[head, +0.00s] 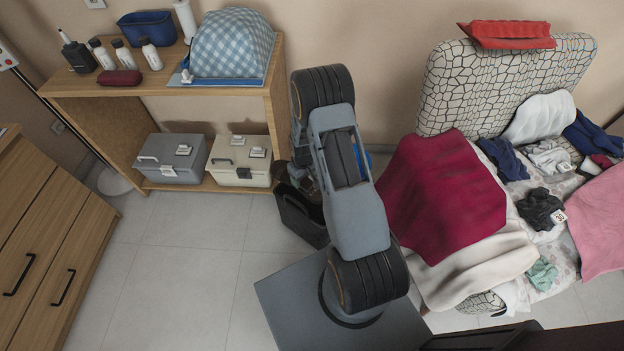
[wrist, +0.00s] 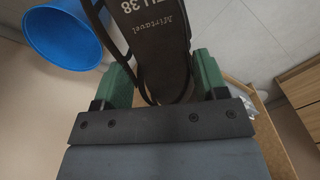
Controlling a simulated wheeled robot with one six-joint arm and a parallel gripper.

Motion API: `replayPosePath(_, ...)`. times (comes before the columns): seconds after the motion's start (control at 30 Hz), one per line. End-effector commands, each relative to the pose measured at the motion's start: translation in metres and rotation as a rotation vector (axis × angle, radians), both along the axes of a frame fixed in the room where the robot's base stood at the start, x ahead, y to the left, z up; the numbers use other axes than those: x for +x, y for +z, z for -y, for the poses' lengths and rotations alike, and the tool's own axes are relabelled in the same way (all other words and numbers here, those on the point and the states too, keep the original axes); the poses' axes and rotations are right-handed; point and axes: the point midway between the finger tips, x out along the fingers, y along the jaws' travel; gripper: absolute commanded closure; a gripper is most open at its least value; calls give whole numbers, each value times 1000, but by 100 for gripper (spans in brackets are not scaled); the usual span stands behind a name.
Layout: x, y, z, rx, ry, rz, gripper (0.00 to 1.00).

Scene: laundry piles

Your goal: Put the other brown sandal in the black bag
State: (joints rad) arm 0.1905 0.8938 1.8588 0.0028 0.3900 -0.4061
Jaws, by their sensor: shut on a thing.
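My gripper (wrist: 161,78) shows in the wrist view with its two green fingers shut on a sandal (wrist: 158,32). The sandal's dark sole faces the camera and bears printed lettering and "38". Thin dark straps loop at its sides. In the head view my arm hides most of the gripper, and I cannot make out the sandal there. The black bag (head: 302,222) stands on the floor beside the shelf, partly behind my arm. Its top looks open, but I cannot see what is inside. I cannot see the bag in the wrist view.
A blue bucket (wrist: 62,38) is at the upper left of the wrist view. A wooden shelf (head: 150,90) holds bottles, a checked basket and two toolboxes. A patterned sofa (head: 445,90) on the right is covered with clothes. Floor left of the bag is clear.

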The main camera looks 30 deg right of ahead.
Motion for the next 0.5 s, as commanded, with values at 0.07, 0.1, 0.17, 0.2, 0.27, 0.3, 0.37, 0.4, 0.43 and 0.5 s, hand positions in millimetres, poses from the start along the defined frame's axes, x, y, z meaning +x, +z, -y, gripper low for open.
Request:
replayPosePath(0.07,8,-13,18,-1,17,4,63)
replayPosePath(0.1,11,-13,24,-1,28,5,63)
replayPosePath(0.17,14,-13,32,0,44,4,63)
replayPosePath(0.2,15,-12,36,0,52,3,63)
replayPosePath(0.27,17,-12,40,1,65,3,63)
replayPosePath(0.3,18,-12,41,0,70,2,63)
replayPosePath(0.37,18,-13,43,1,76,1,63)
replayPosePath(0.4,19,-15,43,1,79,1,63)
replayPosePath(0.43,19,-16,43,1,81,1,63)
replayPosePath(0.5,19,-21,43,2,82,0,63)
